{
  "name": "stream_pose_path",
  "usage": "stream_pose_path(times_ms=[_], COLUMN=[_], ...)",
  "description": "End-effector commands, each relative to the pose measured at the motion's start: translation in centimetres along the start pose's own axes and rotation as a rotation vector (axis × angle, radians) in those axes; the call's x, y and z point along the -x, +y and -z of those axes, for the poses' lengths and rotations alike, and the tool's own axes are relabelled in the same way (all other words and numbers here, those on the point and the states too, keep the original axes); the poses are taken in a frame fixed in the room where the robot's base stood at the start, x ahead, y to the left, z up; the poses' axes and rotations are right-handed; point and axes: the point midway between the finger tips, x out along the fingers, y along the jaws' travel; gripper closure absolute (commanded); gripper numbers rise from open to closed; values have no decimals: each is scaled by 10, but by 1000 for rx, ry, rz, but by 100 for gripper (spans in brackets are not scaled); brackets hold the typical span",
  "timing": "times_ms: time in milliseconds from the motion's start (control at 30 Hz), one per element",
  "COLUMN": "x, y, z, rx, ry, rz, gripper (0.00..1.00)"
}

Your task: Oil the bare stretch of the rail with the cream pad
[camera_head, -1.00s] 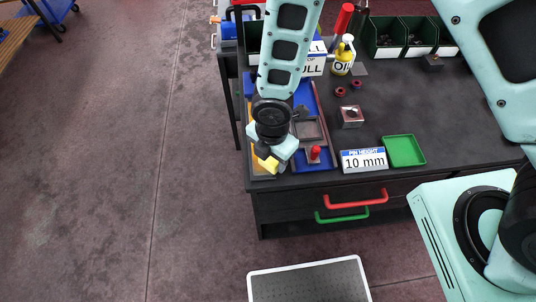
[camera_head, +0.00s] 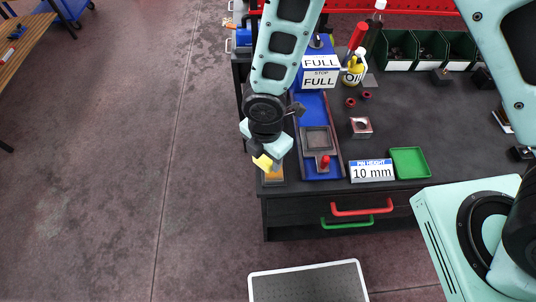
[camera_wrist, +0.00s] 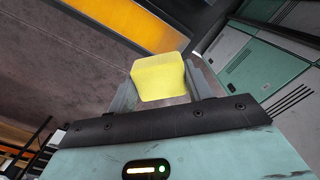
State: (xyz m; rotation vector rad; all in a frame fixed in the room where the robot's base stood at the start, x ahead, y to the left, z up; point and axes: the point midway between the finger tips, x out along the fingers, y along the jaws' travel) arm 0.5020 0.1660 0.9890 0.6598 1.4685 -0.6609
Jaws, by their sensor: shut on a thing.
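My gripper (camera_head: 268,157) is shut on a pale yellow pad (camera_head: 262,162), which I take for the cream pad. The pad also shows between the fingers in the wrist view (camera_wrist: 158,76). It is held at the table's left front corner, over or beside an orange strip (camera_head: 272,174); I cannot tell whether they touch. The wrist view shows an orange panel with a dark border (camera_wrist: 150,22) beyond the pad, with a visible gap. No rail can be singled out with certainty. A blue tray-like strip (camera_head: 335,158) lies right of the gripper; my arm hides part of that area.
The dark table (camera_head: 420,115) carries a "10 mm" sign (camera_head: 372,170), a green tray (camera_head: 409,162), a small metal block (camera_head: 361,126), red rings, a yellow oil bottle (camera_head: 354,68) and a "FULL" box (camera_head: 320,73). Green bins (camera_head: 432,48) stand behind. The middle is mostly clear.

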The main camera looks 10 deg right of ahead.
Motion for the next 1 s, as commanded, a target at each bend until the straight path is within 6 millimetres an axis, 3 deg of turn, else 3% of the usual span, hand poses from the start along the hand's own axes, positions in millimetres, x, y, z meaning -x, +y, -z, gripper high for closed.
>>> stream_pose_path(times_ms=[300,1000], x=[29,29], y=[2,3], z=[4,5], rx=[-5,-6], ry=[0,0], rz=[-1,0], gripper=[71,71])
